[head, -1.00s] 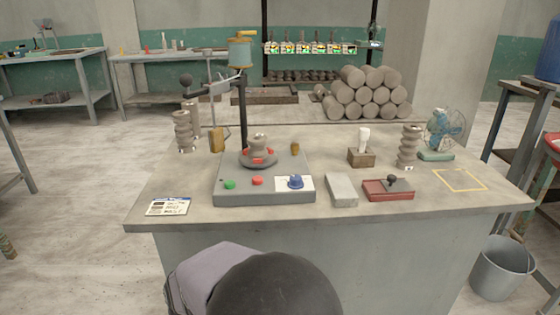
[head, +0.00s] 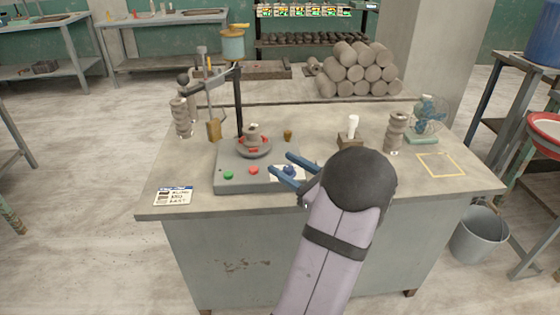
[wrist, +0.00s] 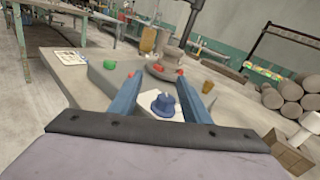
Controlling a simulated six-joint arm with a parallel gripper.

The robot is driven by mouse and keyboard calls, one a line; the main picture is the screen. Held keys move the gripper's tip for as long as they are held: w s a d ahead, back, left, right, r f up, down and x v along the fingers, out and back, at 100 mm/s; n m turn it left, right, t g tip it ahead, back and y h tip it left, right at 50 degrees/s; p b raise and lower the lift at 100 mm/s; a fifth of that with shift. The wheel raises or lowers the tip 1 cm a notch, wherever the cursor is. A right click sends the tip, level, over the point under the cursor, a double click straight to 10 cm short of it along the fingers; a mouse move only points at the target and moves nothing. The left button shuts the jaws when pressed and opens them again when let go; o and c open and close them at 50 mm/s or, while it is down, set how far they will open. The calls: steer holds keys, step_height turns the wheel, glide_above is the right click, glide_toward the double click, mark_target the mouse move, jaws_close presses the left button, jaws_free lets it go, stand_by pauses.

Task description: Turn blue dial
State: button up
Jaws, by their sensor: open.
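The blue dial (head: 289,170) sits on a white plate at the front right of the grey machine base (head: 232,182). In the wrist view the dial (wrist: 163,104) shows between and beyond the two blue fingers of my gripper (wrist: 168,92). In the head view my gripper (head: 284,165) reaches in from the right, its fingers on either side of the dial. The fingers are spread apart and hold nothing. I cannot tell whether either finger touches the dial.
A green button (head: 228,175) and a red button (head: 254,171) are left of the dial. A clay piece (head: 253,138) stands on the machine's wheel behind. A printed card (head: 174,195) lies at the left. My arm hides the table's front right middle.

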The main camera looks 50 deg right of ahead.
mark_target(280, 168)
steer(key=s+f+m, duration=0.1)
steer(key=s+d+f+m+h, duration=0.1)
steer(key=m, duration=0.1)
steer(key=shift+s+d+f+h, duration=0.2)
steer(key=shift+s+h, duration=0.1)
steer(key=shift+s, duration=0.1)
steer(key=shift+w+d+r, duration=0.1)
steer(key=shift+w+d, duration=0.1)
steer(key=shift+w, duration=1)
steer(key=shift+w+d+f, duration=0.1)
steer(key=shift+w+d, duration=0.15)
steer(key=shift+w, duration=1)
steer(key=shift+w+d+r, duration=0.1)
steer(key=shift+w+d, duration=0.1)
steer(key=shift+w, duration=1)
steer(key=shift+c, duration=0.3)
steer(key=c, duration=1)
